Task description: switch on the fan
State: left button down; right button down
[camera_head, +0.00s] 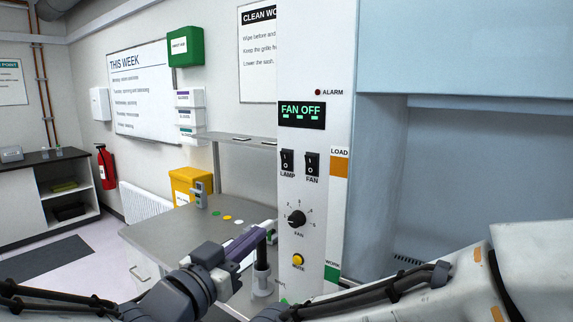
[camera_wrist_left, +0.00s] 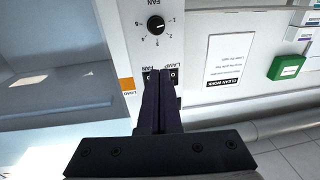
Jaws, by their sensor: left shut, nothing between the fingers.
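The fan switch (camera_head: 312,164) is a black rocker on the white control panel (camera_head: 335,215), right of the matching lamp switch (camera_head: 287,162). The green display (camera_head: 301,115) above them reads FAN OFF. My left gripper (camera_head: 268,229) is beside the panel's left edge in the head view, lower than the switches. In the left wrist view its dark fingers (camera_wrist_left: 162,76) are shut and empty, pointing at the panel. They overlap the switches in that picture and partly hide them; contact cannot be told. My right arm crosses the bottom right, but its gripper is not seen.
Below the switches are the fan knob (camera_head: 297,219), also in the left wrist view (camera_wrist_left: 156,25), and a yellow mute button (camera_head: 298,261). A metal bench (camera_head: 165,232) with a yellow bin (camera_head: 188,185) behind it stands left. The cabinet opening (camera_head: 440,180) is right of the panel.

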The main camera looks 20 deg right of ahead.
aim_at(310, 160)
pick_arm(q)
jog(key=r+h, duration=0.1)
jog(key=r, duration=0.1)
jog(key=s+r+m+h, duration=0.1)
jog(key=r, duration=0.1)
jog(key=r+h, duration=0.1)
jog(key=shift+s+d+r+p, duration=0.2)
jog(key=shift+d+r+p, duration=0.1)
jog(key=shift+r, duration=0.1)
jog(key=p+x, duration=0.2)
jog(key=x, duration=0.2)
jog(key=p+x, duration=0.3)
jog(key=x, duration=0.1)
jog(key=p+x, duration=0.2)
jog(key=x, duration=0.3)
jog(key=shift+r, duration=0.3)
jog(key=shift+w+d+p, duration=0.25)
jog(key=shift+d+p, duration=0.15)
jog(key=shift+p, duration=0.05)
jog(key=shift+d, duration=0.1)
